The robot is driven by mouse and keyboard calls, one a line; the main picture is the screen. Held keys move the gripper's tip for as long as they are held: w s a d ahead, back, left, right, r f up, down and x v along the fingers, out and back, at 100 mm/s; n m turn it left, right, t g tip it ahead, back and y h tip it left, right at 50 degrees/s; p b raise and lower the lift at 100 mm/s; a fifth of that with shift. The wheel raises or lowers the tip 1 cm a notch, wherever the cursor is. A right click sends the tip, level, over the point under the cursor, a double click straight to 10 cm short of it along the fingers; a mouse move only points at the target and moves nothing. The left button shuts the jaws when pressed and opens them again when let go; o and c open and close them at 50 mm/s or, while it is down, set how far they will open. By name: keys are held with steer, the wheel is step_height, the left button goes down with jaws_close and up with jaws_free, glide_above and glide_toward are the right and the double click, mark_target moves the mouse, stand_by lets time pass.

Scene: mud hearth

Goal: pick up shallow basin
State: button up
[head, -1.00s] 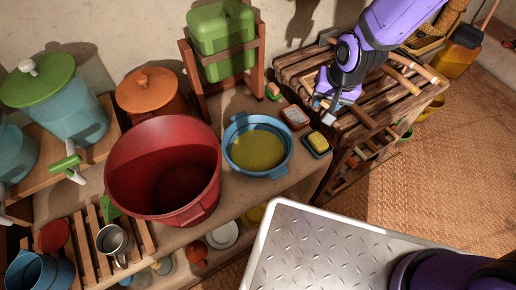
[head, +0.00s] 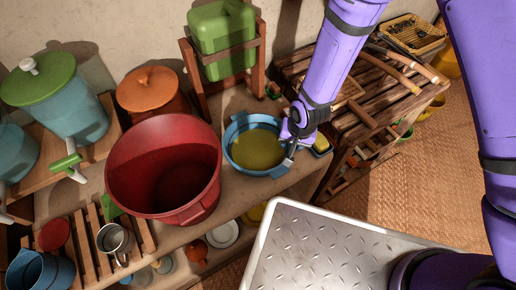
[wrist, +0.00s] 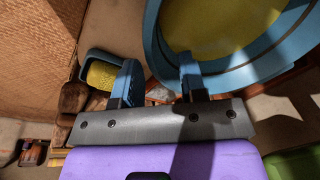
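The shallow basin (head: 235,160) is blue with a yellow inside and stands on the shelf top. In the wrist view the basin (wrist: 221,75) fills the upper right. My gripper (head: 288,152) is at the basin's right rim. In the wrist view my gripper (wrist: 158,68) is open, with a gap between its two fingers. One finger overlaps the basin's rim and the other is outside it. I cannot tell whether the fingers touch the rim or how far down they reach. My arm hides part of the basin's right side.
A big red tub (head: 160,165) stands close to the basin's left. A green container (head: 222,38) in a wooden stand is behind. A small dish with a yellow sponge (wrist: 103,75) lies beside the gripper. A slatted wooden table (head: 345,115) is at the right.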

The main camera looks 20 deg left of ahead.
mark_target(288, 149)
steer(key=shift+w+a+f, duration=0.15)
steer(key=shift+a+f, duration=0.05)
steer(key=shift+f, duration=1.15)
steer(key=shift+w+a+f, duration=0.1)
steer(key=shift+a+f, duration=0.05)
steer(key=shift+f, duration=1.15)
steer(key=shift+c, duration=0.4)
jaws_close()
steer(key=shift+s+d, duration=0.1)
